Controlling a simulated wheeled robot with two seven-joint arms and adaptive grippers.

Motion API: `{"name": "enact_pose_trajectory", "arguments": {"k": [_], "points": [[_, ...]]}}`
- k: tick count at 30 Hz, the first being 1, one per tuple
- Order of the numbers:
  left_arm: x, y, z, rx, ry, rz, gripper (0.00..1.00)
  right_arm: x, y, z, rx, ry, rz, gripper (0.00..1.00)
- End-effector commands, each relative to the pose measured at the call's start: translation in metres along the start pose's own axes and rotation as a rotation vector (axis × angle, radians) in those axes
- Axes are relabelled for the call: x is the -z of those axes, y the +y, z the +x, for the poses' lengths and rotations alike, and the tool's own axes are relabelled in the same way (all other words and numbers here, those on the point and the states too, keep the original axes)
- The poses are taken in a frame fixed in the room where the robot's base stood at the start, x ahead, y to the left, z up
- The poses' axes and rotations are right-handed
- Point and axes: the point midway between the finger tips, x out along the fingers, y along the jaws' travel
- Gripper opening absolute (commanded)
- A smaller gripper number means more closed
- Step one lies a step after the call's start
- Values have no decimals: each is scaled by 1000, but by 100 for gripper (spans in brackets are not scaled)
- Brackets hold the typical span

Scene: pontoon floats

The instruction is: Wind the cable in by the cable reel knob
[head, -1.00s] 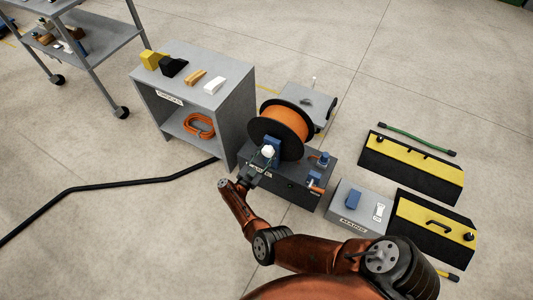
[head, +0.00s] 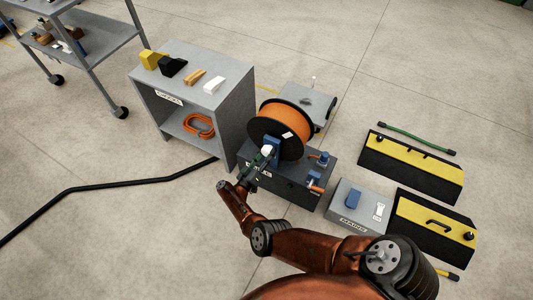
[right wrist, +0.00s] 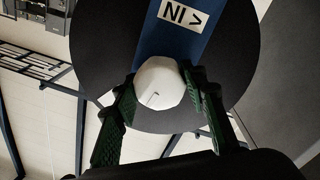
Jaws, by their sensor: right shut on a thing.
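The cable reel (head: 281,128) has black flanges and orange cable wound on it, and stands on a dark base (head: 290,180). My left gripper is not in view.
A grey shelf unit (head: 240,115) with wedges on top stands left of the reel. A grey box (head: 352,222) and yellow-black ramps (head: 410,167) are to the right. A black cable (head: 110,184) runs across the floor at left. Open floor lies in front.

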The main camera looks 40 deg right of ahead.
Motion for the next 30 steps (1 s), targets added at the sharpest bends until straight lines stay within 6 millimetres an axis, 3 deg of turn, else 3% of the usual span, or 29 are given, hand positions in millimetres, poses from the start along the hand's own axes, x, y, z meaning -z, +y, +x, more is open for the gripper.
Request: {"name": "enact_pose_trajectory", "arguments": {"k": [12,28,29,30], "points": [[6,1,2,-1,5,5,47,2,0,0,0,13,-178,15],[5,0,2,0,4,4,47,3,0,1,0,16,-198,15],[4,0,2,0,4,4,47,3,0,1,0,16,-198,41],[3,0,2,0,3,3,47,3,0,1,0,16,-198,44]]}}
